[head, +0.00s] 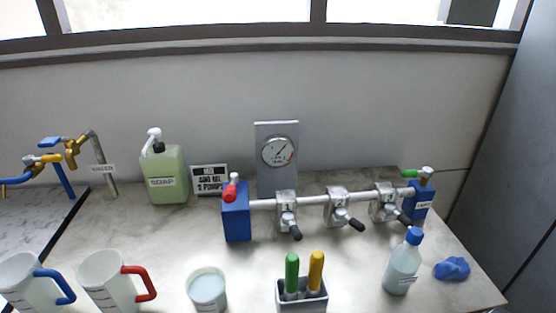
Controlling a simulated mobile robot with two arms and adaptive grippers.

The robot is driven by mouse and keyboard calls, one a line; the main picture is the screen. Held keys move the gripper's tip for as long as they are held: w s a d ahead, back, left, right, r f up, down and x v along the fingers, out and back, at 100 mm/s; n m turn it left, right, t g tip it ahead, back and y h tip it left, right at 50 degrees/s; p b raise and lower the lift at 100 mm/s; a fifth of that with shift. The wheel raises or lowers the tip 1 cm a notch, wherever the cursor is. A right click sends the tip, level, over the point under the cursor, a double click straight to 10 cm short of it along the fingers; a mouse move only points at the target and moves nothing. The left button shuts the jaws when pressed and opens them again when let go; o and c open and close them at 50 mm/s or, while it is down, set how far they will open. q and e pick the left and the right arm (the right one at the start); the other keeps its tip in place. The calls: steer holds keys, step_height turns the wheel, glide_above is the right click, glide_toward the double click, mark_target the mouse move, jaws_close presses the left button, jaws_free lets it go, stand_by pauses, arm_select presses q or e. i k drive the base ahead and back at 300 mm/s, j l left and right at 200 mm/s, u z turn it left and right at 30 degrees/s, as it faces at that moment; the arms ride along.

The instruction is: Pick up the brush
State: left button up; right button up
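Two upright handles, one green (291,272) and one yellow (315,270), stand side by side in a small grey holder (302,303) at the front centre of the bench. They look like tool or brush handles. Their lower ends are hidden inside the holder, so I cannot tell which is the brush. Neither of my grippers shows in the head view.
A white cup (207,290) stands left of the holder, with two handled jugs (105,282) further left. A bottle with a blue cap (402,265) and a blue lump (452,268) are to the right. A valved pipe (320,197) and gauge stand behind.

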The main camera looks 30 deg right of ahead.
mark_target(292, 259)
steer(key=z, duration=1.1)
